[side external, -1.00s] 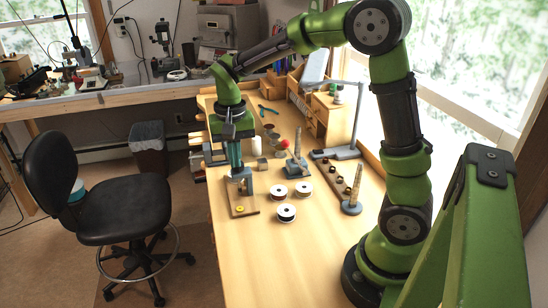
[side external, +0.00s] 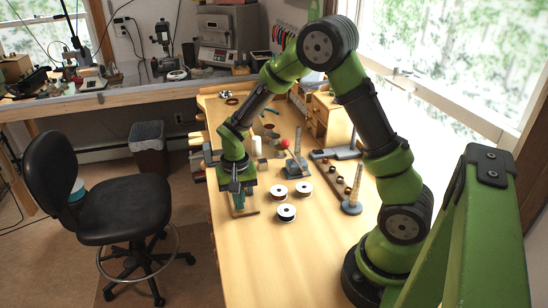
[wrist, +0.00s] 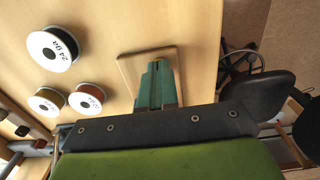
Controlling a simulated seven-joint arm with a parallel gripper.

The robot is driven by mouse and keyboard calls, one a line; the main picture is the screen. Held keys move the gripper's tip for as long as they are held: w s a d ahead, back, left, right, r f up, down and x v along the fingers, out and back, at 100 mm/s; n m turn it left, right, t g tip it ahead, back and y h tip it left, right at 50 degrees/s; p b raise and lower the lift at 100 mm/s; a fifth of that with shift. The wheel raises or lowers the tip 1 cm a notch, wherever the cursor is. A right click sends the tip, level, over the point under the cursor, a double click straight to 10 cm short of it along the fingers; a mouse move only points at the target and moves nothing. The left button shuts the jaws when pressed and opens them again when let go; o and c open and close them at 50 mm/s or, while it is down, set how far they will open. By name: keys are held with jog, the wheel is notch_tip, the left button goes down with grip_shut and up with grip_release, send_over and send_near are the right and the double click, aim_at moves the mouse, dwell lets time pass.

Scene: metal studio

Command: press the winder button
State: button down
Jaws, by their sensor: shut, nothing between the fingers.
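The winder's wooden base board (side external: 254,211) lies on the bench, mostly covered by my gripper (side external: 239,206). The board also shows in the wrist view (wrist: 126,72) as a light brown rectangle around my fingers. My gripper is shut and empty, with its teal fingers (wrist: 155,80) together and pointing down over the board.
White-flanged wire spools (side external: 286,213) stand just right of the board; they also show in the wrist view (wrist: 52,47). A post on a grey-blue base (side external: 293,167) and a wooden rack (side external: 338,178) stand farther right. The near bench top is clear. A black chair (side external: 125,205) stands left of the bench.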

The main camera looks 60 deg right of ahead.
jog(key=shift+f, duration=0.1)
jog(key=shift+f, duration=0.9)
jog(key=shift+a+r, duration=0.1)
notch_tip(320, 180, up, 15)
jog(key=shift+w, duration=0.1)
dwell(0.3)
